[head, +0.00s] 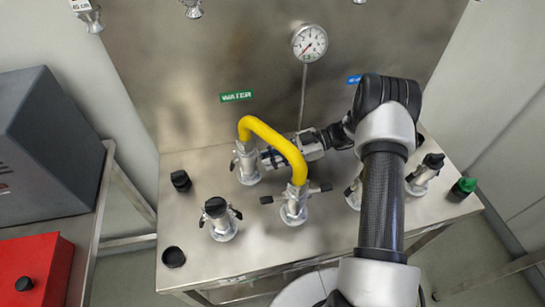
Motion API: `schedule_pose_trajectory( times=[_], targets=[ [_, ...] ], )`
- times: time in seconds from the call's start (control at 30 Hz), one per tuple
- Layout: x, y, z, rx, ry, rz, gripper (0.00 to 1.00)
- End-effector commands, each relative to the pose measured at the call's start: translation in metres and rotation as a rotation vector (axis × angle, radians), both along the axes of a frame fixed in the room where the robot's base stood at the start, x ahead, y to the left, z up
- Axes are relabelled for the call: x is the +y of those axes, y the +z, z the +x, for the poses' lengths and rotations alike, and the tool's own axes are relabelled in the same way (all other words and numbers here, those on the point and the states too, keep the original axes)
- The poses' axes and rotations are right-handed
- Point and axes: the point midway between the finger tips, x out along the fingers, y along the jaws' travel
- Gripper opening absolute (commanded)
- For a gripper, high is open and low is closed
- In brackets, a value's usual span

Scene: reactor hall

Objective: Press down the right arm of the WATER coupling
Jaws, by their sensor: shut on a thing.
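The green WATER label (237,97) is on the steel back panel. Below it stands the WATER coupling (247,170), a silver upright fitting on the steel bench. A yellow hose (272,132) arches from its top to a second silver coupling (294,208) nearer the front, whose black arms stick out on both sides. My gripper (268,158) reaches in from the right, behind the hose, with its fingertips at the right side of the WATER coupling. It is shut at that coupling's right arm, which is hidden by the fingers and hose.
A capped coupling (219,219) stands at the front left of the bench (310,245). Black caps (180,181) lie at the left. More couplings (425,173) and a green cap (463,187) are at the right. A pressure gauge (309,42) is on the panel.

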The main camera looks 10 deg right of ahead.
Motion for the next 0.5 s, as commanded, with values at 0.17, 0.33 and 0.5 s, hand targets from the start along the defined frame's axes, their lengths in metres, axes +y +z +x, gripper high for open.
schedule_pose_trajectory(
  times=[0.17,0.33,0.5],
  targets=[
    [0.0006,-0.0023,-0.0013,0.004,0.002,-0.002,0.00],
    [0.0006,-0.0022,-0.0013,0.004,0.002,-0.002,0.24],
    [0.0005,-0.0014,-0.0008,0.002,0.001,-0.002,0.35]
  ],
)
